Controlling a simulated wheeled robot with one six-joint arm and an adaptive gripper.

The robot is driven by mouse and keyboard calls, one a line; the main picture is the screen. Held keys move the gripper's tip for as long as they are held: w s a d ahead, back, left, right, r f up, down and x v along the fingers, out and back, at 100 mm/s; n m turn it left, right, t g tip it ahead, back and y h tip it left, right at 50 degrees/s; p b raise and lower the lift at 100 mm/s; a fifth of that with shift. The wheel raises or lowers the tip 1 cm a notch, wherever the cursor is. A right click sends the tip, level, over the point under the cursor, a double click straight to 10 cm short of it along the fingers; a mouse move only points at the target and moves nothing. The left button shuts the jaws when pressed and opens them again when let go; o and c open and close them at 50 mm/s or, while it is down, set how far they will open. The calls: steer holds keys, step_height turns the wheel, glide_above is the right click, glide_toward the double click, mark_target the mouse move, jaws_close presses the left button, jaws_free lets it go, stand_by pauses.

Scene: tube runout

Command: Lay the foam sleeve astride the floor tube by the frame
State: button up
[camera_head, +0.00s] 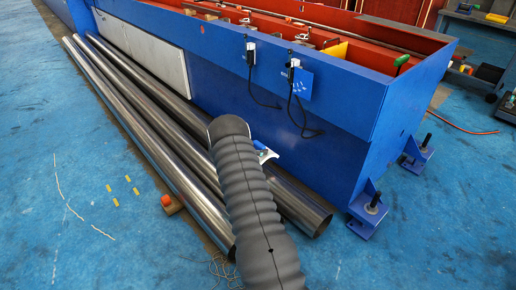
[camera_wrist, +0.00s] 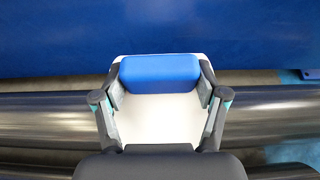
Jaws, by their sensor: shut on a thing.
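The foam sleeve shows in the wrist view as a white piece (camera_wrist: 160,118) with a blue block (camera_wrist: 160,69). My gripper (camera_wrist: 160,84) is shut on the blue block, one finger on each side. In the head view only a small white-and-blue part of the sleeve (camera_head: 265,155) shows, just right of my ribbed grey arm, which hides the rest. The floor tube by the frame (camera_head: 300,201) is shiny steel and runs along the blue frame's foot. In the wrist view this tube (camera_wrist: 270,118) passes behind the sleeve. I cannot tell whether they touch.
The blue machine frame (camera_head: 290,110) stands close beside the tube, with two hanging pendants and cables. More steel tubes (camera_head: 140,120) lie parallel on the left, near an orange-topped wooden block (camera_head: 170,203). A bolted frame foot (camera_head: 370,210) stands right of the tube ends.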

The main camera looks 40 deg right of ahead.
step_height(320, 180, down, 5)
steer(key=b, duration=0.3)
steer(key=shift+r, duration=0.15)
steer(key=shift+f, duration=0.9)
steer(key=shift+f, duration=0.85)
steer(key=o, duration=1.2)
steer(key=v, duration=1.2)
